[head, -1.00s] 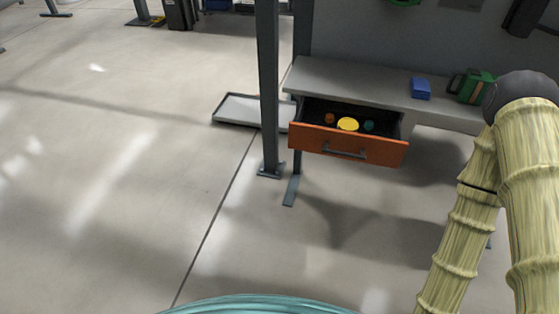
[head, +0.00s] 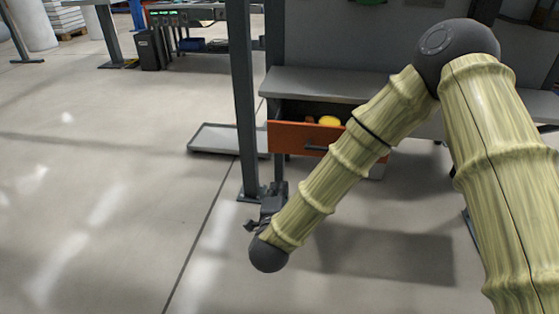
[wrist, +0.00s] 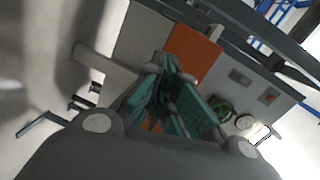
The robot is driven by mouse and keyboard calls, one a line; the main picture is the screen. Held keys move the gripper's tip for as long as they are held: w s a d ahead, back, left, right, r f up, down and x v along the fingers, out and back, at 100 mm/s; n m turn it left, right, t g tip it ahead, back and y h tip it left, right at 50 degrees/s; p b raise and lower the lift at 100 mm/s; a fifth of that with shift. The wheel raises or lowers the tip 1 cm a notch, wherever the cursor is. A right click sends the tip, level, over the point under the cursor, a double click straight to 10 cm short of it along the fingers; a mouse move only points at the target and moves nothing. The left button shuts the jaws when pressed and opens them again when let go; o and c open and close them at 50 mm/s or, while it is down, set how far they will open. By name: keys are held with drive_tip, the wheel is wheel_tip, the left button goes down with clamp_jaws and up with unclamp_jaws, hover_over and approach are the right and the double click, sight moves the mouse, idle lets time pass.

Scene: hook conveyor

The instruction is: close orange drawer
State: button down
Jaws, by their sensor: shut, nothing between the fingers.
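The orange drawer (head: 296,137) sticks out open under a grey workbench (head: 330,84). A yellow round item (head: 328,120) and a small orange item (head: 310,121) show inside it. My arm covers the drawer's right part in the head view. My gripper (head: 276,188) is below and in front of the drawer, apart from it in the head view. In the wrist view the closed fingers (wrist: 165,95) are shut and empty, with the drawer's orange front (wrist: 193,52) beyond them.
A grey post (head: 243,110) stands just left of the drawer. A shallow grey tray (head: 212,138) lies on the floor behind the post. The floor at left is clear.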

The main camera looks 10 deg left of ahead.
wheel_tip(320, 180, up, 4)
drive_tip(key=a+m+t+h+b, duration=0.1)
drive_tip(key=a+m, duration=0.1)
drive_tip(key=m, duration=0.1)
drive_tip(key=b, duration=0.2)
approach(282, 140)
drive_tip(key=w, duration=0.7)
drive_tip(key=shift+a+f, duration=0.2)
drive_tip(key=shift+f, duration=0.05)
drive_tip(key=shift+w+d, duration=0.1)
drive_tip(key=shift+w, duration=0.05)
